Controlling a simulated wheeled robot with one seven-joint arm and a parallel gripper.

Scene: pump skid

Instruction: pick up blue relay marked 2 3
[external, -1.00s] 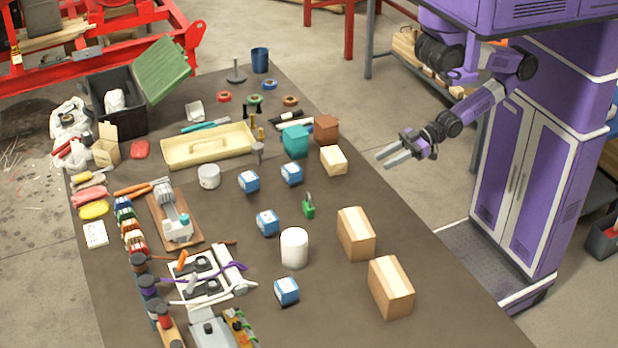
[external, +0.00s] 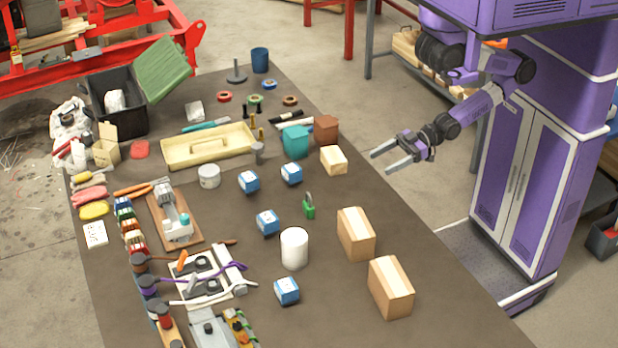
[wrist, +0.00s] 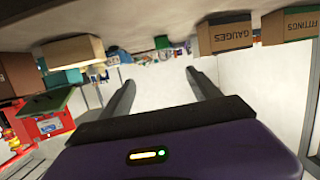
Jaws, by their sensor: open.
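Several small blue relays with white tops stand on the dark table in the external view: one at the centre left (external: 249,181), one to its right (external: 291,173), one further forward (external: 268,222) and one nearest the front (external: 287,290). Their markings are too small to read, so I cannot tell which is marked 2 3. My gripper (external: 380,162) is open and empty, off the table's right edge and well apart from the relays. In the wrist view its two dark fingers (wrist: 162,92) are spread with nothing between them.
A teal container (external: 296,141) and cream tray (external: 208,147) lie further back.

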